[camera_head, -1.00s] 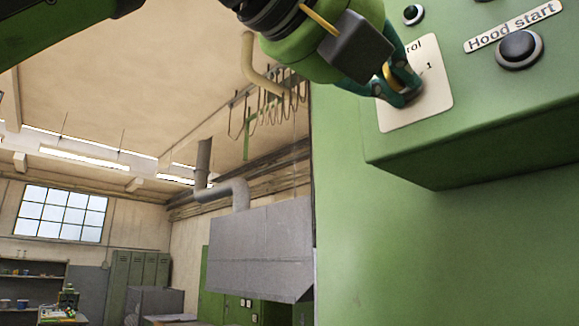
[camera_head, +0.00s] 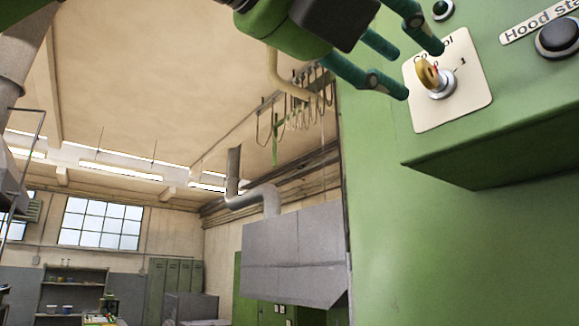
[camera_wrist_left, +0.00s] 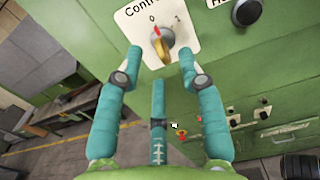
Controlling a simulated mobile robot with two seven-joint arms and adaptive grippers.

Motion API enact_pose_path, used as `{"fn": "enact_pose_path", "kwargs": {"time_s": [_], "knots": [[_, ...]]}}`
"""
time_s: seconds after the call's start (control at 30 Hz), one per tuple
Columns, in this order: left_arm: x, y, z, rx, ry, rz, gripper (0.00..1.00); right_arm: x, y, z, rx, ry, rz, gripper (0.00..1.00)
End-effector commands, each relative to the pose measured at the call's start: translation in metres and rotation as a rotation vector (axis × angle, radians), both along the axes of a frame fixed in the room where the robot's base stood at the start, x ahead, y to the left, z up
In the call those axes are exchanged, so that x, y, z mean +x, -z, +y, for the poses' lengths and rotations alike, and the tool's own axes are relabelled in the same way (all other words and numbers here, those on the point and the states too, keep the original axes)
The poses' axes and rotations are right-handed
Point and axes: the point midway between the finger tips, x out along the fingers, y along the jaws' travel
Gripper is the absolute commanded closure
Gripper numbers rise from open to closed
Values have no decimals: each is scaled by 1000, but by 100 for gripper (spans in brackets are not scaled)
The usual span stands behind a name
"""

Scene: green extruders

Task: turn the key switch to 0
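The key switch (camera_head: 430,76) has a yellow key in a silver round base, on a cream label plate (camera_head: 468,98) reading "Control" with marks 0 and 1. In the left wrist view, the key (camera_wrist_left: 161,46) has a red mark pointing up-left toward the 0, away from the 1. My left gripper (camera_head: 418,69) is open, its teal fingers spread in front of the key and apart from it. In the left wrist view, the gripper's fingertips (camera_wrist_left: 160,55) stand below and to either side of the key, with nothing between them. My right gripper is not seen.
The switch sits on a green control box (camera_head: 490,140) with a black "Hood start" button (camera_head: 558,36) to the right and a small green button (camera_head: 442,9) above. A grey hood (camera_head: 295,258) stands farther off at the left. Open room lies left of the box.

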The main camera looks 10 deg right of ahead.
Motion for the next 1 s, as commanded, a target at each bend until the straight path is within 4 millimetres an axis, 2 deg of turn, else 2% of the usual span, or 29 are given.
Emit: {"fn": "enact_pose_path", "kwargs": {"time_s": [0.1,0.33,0.5,1.0], "knots": [[-10,-1,26,-2,-2,-2,61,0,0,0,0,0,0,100],[-23,-1,58,-3,-1,0,61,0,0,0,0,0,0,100],[-27,-1,66,-3,0,1,61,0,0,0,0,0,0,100],[-27,0,66,-2,0,0,61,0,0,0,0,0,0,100]]}}
